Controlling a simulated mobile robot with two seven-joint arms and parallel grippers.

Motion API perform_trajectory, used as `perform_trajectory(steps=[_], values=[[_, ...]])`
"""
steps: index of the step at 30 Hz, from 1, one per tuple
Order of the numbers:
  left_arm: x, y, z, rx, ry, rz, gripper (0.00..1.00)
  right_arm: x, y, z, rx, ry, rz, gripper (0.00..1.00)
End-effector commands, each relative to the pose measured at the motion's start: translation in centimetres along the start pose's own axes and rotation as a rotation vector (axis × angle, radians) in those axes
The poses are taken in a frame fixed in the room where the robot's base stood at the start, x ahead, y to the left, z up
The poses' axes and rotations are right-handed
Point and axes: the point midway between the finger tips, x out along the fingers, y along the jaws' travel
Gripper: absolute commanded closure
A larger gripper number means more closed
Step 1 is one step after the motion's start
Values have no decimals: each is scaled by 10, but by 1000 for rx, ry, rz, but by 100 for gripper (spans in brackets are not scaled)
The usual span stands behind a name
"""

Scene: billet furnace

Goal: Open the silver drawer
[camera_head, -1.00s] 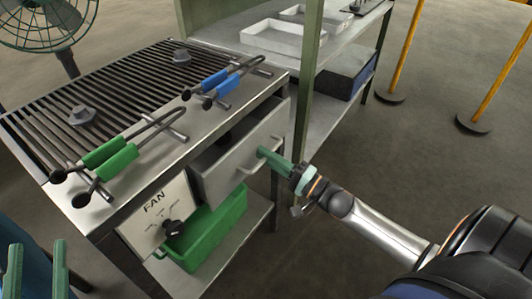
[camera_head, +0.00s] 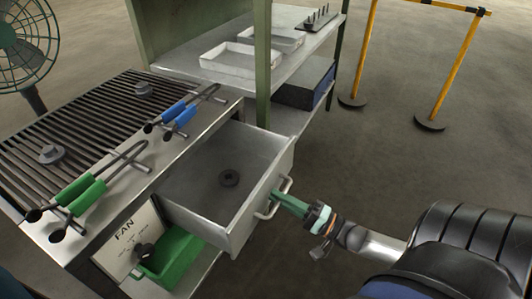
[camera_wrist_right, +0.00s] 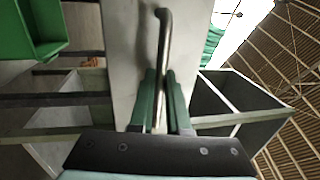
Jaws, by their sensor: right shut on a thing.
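The silver drawer (camera_head: 226,226) stands pulled well out from under the grill table in the head view. In the right wrist view the green fingers (camera_wrist_right: 160,100) lie on both sides of the handle (camera_wrist_right: 163,45), in front of the drawer's pale front (camera_wrist_right: 125,60). My left gripper is not in view.
The grill (camera_head: 75,130) carries tongs with blue handles (camera_head: 174,112) and green handles (camera_head: 80,195). A green bin (camera_head: 172,262) sits below the drawer. A shelf with white trays (camera_head: 240,57) stands behind. Yellow posts (camera_head: 452,70) stand at right; floor between is clear.

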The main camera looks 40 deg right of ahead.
Motion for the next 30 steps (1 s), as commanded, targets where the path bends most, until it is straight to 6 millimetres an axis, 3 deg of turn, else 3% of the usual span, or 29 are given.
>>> perform_trajectory(steps=[6,12,27,28,30], values=[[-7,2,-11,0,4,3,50,-32,-8,-1,-1,1,5,100],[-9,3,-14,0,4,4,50,-52,-11,-1,-2,1,2,100],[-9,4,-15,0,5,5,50,-59,-12,-1,-2,1,-1,100],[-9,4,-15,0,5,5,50,-59,-12,-1,-2,1,-1,84],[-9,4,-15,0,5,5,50,-59,-12,-1,-2,1,-1,76]])
